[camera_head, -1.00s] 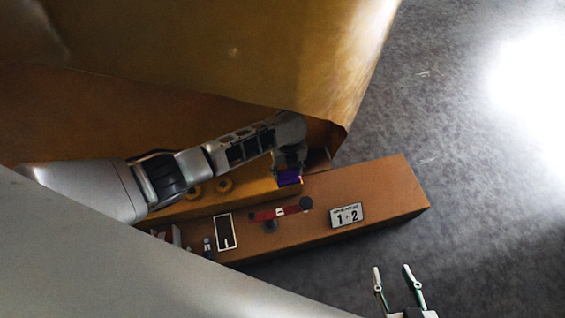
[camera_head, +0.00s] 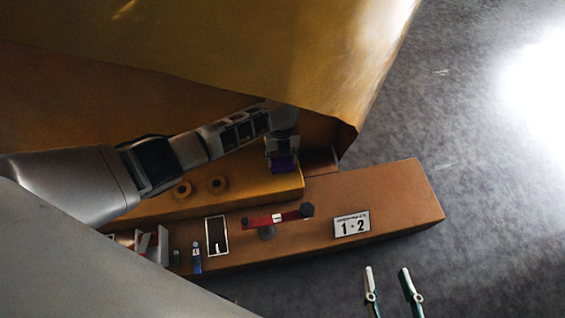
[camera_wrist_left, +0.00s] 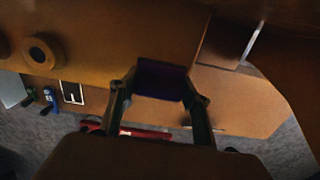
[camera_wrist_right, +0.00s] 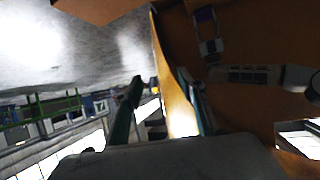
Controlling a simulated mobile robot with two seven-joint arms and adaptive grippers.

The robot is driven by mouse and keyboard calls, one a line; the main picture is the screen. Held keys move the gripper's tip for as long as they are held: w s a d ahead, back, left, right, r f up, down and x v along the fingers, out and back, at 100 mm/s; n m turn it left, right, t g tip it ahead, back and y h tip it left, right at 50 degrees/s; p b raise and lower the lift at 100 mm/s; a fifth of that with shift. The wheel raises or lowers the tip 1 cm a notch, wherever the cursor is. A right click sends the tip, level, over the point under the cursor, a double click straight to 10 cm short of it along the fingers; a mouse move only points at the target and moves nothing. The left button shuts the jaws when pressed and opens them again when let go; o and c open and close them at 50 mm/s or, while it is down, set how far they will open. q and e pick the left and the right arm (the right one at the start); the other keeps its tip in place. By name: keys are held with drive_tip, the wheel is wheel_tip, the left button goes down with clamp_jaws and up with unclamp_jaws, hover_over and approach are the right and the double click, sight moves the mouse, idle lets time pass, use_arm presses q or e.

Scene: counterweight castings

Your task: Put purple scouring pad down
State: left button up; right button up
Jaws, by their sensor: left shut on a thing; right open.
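The purple scouring pad (camera_head: 284,163) is a small dark purple block at the end of my left arm, over the raised orange-brown step near its right end. My left gripper (camera_head: 282,150) is shut on it. In the left wrist view the pad (camera_wrist_left: 162,80) sits between the two fingertips, above or at the brown surface; I cannot tell whether it touches. My right gripper (camera_head: 389,282) is open and empty, over the grey floor in front of the casting. The right wrist view shows its two fingers spread apart.
The lower brown ledge (camera_head: 400,195) carries a "1 2" sign (camera_head: 352,225), a red bar tool with dark ends (camera_head: 275,219), a black framed panel (camera_head: 217,236) and a blue tube (camera_head: 197,258). Two round bosses stand on the step (camera_head: 250,190). A large ochre casting wall (camera_head: 250,60) overhangs behind.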

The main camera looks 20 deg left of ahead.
sight(281, 167)
use_arm(q)
drive_tip(key=f, duration=0.2)
drive_tip(key=s+f+b, duration=0.1)
drive_tip(key=f, duration=0.1)
drive_tip(key=shift+w+a+f+b, duration=0.15)
drive_tip(key=shift+w+f+b, duration=0.25)
drive_tip(key=shift+f+b, duration=0.15)
drive_tip(key=shift+w+r, duration=0.2)
drive_tip(key=shift+r, duration=0.2)
drive_tip(key=shift+f, duration=0.2)
drive_tip(key=o, duration=1)
use_arm(e)
drive_tip(key=a+m, duration=0.1)
drive_tip(key=a, duration=0.1)
drive_tip(key=shift+s+a+m+y, duration=0.2)
drive_tip(key=shift+a+m+y, duration=0.1)
drive_tip(key=shift+a+m, duration=0.1)
use_arm(q)
drive_tip(key=shift+o, duration=0.2)
drive_tip(key=shift+r, duration=0.1)
